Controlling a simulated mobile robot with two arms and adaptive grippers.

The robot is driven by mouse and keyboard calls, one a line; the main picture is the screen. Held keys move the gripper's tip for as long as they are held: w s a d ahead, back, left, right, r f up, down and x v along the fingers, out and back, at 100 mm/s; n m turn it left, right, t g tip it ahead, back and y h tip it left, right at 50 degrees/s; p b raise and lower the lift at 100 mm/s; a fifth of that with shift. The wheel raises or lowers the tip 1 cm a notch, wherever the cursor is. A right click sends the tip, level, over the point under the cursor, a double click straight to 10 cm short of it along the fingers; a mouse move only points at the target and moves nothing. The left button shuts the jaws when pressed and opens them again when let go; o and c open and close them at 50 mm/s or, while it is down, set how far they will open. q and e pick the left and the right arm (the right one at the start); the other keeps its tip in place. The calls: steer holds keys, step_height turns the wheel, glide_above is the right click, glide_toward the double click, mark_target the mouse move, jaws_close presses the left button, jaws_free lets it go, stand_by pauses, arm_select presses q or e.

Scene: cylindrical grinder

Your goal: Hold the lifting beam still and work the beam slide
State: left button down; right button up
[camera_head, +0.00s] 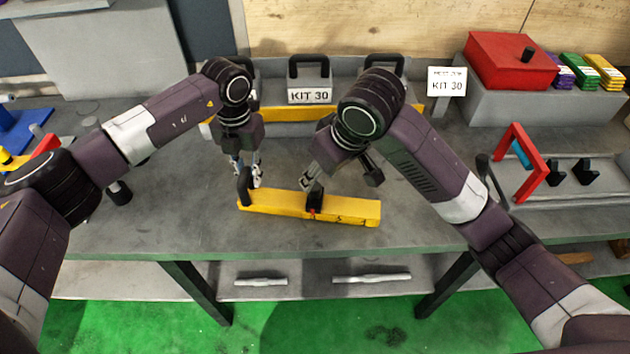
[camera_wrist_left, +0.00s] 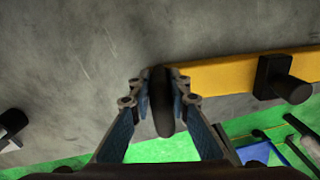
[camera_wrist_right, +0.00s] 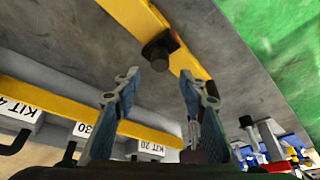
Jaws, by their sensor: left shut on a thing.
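The yellow lifting beam (camera_head: 350,210) lies flat on the grey table, and part of it shows in the left wrist view (camera_wrist_left: 215,74). My left gripper (camera_head: 251,176) is shut on the upright black handle (camera_head: 244,187) at the beam's left end. In the left wrist view the handle (camera_wrist_left: 162,110) sits between its fingers. The black beam slide (camera_head: 315,199) sits around the beam near its middle, with a red mark at its front. My right gripper (camera_wrist_right: 161,84) is open and empty. In the right wrist view the slide's knob (camera_wrist_right: 158,55) shows just past its fingertips, apart from them.
A red box (camera_head: 508,62) and small coloured packs stand at the back right. A red frame (camera_head: 521,165) stands at right. The table front is clear.

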steer(key=v, duration=0.5)
steer(key=shift+r, duration=0.1)
arm_select(q)
steer(key=c, duration=1.7)
jaws_free()
steer(key=shift+a, duration=0.1)
steer(key=shift+c, duration=0.2)
arm_select(e)
steer(key=shift+a, duration=0.1)
arm_select(q)
step_height(320, 180, up, 12)
